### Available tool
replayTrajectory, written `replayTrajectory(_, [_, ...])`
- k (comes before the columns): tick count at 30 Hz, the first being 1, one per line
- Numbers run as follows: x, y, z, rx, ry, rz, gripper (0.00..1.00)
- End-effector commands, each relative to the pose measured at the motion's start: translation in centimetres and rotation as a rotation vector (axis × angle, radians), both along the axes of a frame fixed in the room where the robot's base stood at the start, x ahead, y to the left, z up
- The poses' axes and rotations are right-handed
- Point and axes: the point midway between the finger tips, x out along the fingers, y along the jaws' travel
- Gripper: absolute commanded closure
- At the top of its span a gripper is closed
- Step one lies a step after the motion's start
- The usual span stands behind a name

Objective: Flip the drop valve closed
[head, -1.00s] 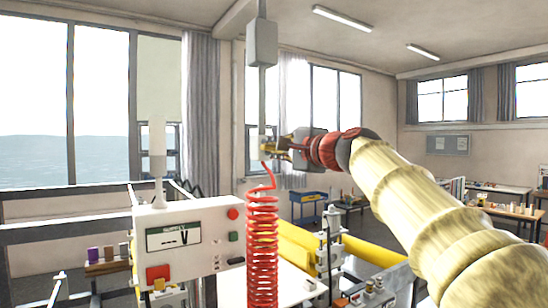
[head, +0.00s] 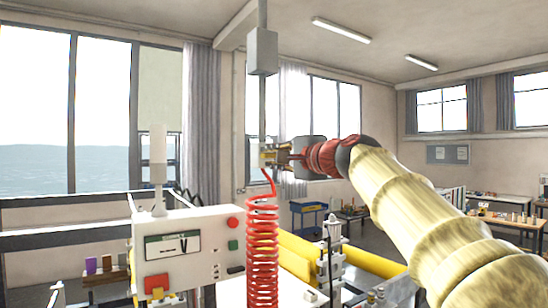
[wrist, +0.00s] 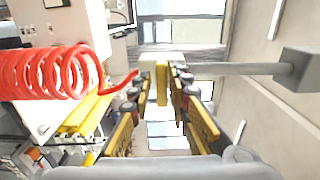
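The drop valve (head: 266,157) hangs at the lower end of a thin vertical pipe, above the red coiled hose (head: 262,250). In the wrist view its pale body (wrist: 162,62) sits just past my fingertips, and its yellow lever (wrist: 162,88) stands between them. My gripper (head: 281,157) is at the valve, reaching in from the right. In the wrist view its two yellow-and-black fingers (wrist: 161,80) are open, one on each side of the lever. Narrow gaps seem to show beside the lever; contact is hard to tell. In the head view the lever is small and partly hidden by the fingers.
A grey box (head: 262,51) is on the pipe above the valve; the pipe (wrist: 235,69) runs close beside my fingers in the wrist view. A white control panel (head: 188,248) with buttons stands below left. Yellow rollers (head: 300,257) lie below. Open air surrounds my arm's right side.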

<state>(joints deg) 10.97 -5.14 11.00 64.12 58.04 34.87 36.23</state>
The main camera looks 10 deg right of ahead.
Motion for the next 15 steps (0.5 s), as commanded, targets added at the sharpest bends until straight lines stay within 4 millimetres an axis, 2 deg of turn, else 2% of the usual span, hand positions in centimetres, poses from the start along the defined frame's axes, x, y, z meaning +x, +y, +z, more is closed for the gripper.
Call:
replayTrajectory(5, [-0.03,0.0,0.11,0.001,-0.002,0.0,0.7])
replayTrajectory(15, [-0.39,-0.13,0.22,0.002,-0.004,-0.001,0.7])
